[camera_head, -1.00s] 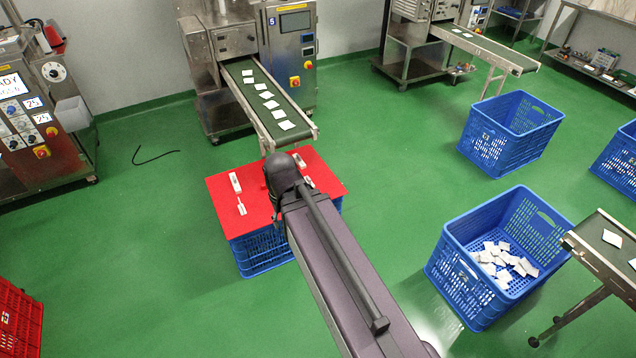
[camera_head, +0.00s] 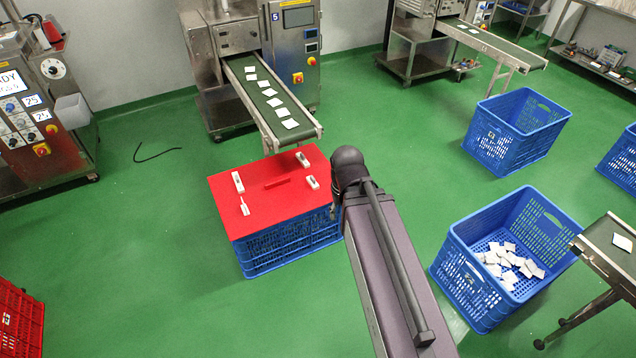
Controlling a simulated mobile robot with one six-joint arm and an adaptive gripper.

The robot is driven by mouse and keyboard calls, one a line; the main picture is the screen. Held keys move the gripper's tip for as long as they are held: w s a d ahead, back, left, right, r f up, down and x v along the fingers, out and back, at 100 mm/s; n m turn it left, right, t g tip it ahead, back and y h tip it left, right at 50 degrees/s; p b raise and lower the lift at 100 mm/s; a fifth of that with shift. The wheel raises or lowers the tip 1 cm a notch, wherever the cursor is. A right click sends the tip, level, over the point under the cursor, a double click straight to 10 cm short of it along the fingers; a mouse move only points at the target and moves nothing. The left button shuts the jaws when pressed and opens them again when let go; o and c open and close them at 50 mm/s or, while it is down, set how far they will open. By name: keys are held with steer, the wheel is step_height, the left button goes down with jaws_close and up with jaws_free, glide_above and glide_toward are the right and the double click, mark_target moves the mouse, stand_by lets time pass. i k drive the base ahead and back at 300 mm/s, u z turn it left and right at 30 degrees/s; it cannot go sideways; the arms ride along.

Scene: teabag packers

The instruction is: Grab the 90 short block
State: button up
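Several small white blocks lie on a red board (camera_head: 270,208) that covers a blue crate (camera_head: 290,248). A longer white block (camera_head: 238,182) lies at the left, with a thin-stemmed white piece (camera_head: 244,207) below it. Two shorter white blocks (camera_head: 302,159) lie at the right, the other one (camera_head: 312,182) nearer to my arm. Any markings are too small to read, so I cannot tell which is the 90 short block. My arm stands just right of the board; my gripper does not show.
A slot-like red mark (camera_head: 276,183) is at the board's middle. A conveyor (camera_head: 262,112) with white packets ends just behind the board. An open blue crate (camera_head: 460,270) with packets stands right of my arm.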

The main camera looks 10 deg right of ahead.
mark_target(310, 179)
steer(key=u, duration=0.05)
steer(key=i, duration=1)
steer(key=z, duration=0.05)
